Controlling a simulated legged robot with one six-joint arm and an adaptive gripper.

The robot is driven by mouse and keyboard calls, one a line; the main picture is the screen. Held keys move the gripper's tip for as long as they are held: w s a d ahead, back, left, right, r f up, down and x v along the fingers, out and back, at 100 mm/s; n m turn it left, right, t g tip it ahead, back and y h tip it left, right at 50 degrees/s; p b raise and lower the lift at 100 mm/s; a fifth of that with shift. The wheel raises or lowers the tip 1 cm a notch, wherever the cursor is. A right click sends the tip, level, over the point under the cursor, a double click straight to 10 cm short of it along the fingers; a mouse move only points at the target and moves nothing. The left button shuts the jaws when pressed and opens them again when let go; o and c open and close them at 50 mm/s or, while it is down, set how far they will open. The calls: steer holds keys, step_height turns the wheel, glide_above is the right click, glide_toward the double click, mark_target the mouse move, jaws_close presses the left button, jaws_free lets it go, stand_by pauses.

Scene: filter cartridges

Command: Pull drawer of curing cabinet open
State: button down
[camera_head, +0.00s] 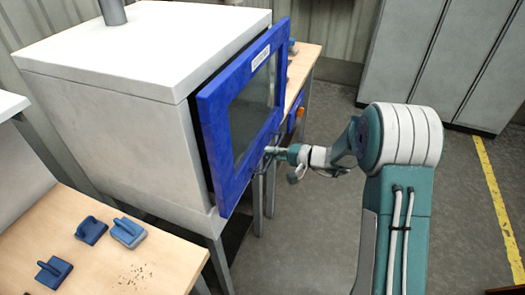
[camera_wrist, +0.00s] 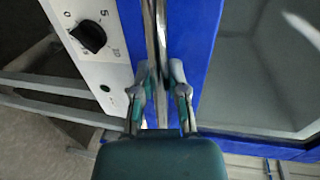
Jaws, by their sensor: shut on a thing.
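The curing cabinet (camera_head: 125,100) is a big white box on legs, with a blue-framed front (camera_head: 221,160) holding a dark window. A narrow dark strip shows between the white body and the frame's left edge. My gripper (camera_head: 273,151) is at the front's lower right part. In the wrist view, my gripper (camera_wrist: 162,85) has its fingers on both sides of a shiny metal bar handle (camera_wrist: 156,28) and is shut on it. The handle runs along the blue frame (camera_wrist: 200,45). The inside of the cabinet is hidden.
A wooden bench (camera_head: 150,262) with several blue parts (camera_head: 128,232) stands at lower left. Another wooden table (camera_head: 302,62) is behind the cabinet front. Grey lockers (camera_head: 440,60) stand at the back right. A white panel with a black knob (camera_wrist: 90,37) sits beside the frame. Floor (camera_head: 305,225) before the cabinet is clear.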

steer(key=f+v, duration=0.3)
steer(key=v, duration=1.1)
steer(key=d+f+v, duration=0.1)
steer(key=f+v, duration=0.1)
steer(key=v, duration=1.1)
steer(key=shift+s+d+f, duration=0.3)
steer(key=shift+d+f, duration=0.1)
steer(key=shift+f, duration=0.1)
steer(key=c, duration=0.6)
jaws_free()
steer(key=shift+w, duration=0.1)
steer(key=shift+c, duration=0.2)
steer(key=shift+d+r, duration=0.1)
steer(key=shift+d, duration=0.05)
steer(key=v, duration=1.2)
